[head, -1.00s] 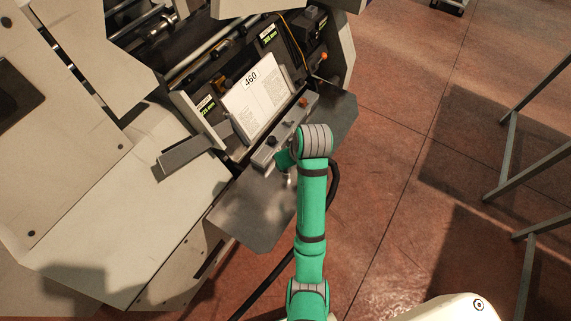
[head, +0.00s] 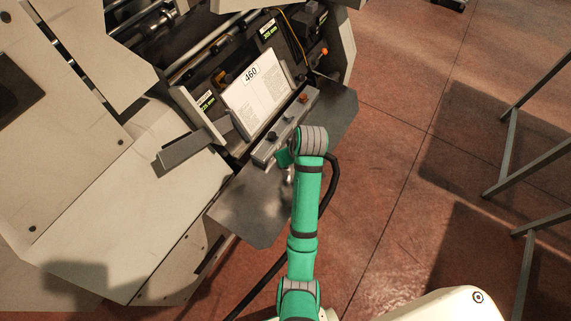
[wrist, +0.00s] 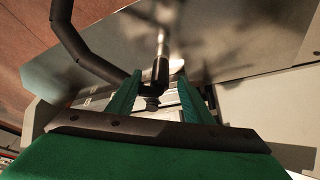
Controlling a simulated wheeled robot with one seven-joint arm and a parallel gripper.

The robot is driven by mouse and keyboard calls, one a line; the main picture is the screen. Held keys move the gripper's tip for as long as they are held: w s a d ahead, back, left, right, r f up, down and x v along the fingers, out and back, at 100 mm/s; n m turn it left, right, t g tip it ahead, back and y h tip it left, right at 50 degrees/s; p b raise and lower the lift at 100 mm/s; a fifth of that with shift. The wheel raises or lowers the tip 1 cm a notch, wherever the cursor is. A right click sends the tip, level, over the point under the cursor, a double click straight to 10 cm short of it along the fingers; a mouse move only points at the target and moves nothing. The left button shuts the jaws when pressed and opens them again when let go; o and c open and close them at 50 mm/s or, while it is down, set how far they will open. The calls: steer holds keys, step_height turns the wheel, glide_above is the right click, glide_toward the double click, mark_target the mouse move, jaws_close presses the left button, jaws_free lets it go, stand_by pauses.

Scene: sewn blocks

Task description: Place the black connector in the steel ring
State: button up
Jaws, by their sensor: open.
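In the wrist view, the two green fingers of my gripper (wrist: 159,76) stand apart, and the jaws are open. A black hose comes down from the upper left and bends to a black connector (wrist: 160,72), which shows at the fingertips, between them in the picture. I cannot tell whether a finger touches it. A shiny steel rod-like piece (wrist: 163,42) lies in line beyond the connector. No steel ring can be made out clearly. In the head view, my gripper (head: 284,158) is mostly hidden by my wrist above the grey plate, and the connector cannot be made out.
A grey metal plate (head: 245,205) juts from the machine's front. Behind it are a rail with small knobs (head: 270,150) and a white printed sheet marked 460 (head: 258,92). The black hose (head: 333,185) runs beside my arm. Open tiled floor (head: 400,120) lies to the right.

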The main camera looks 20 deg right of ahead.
steer(key=shift+x, duration=2.6)
jaws_close()
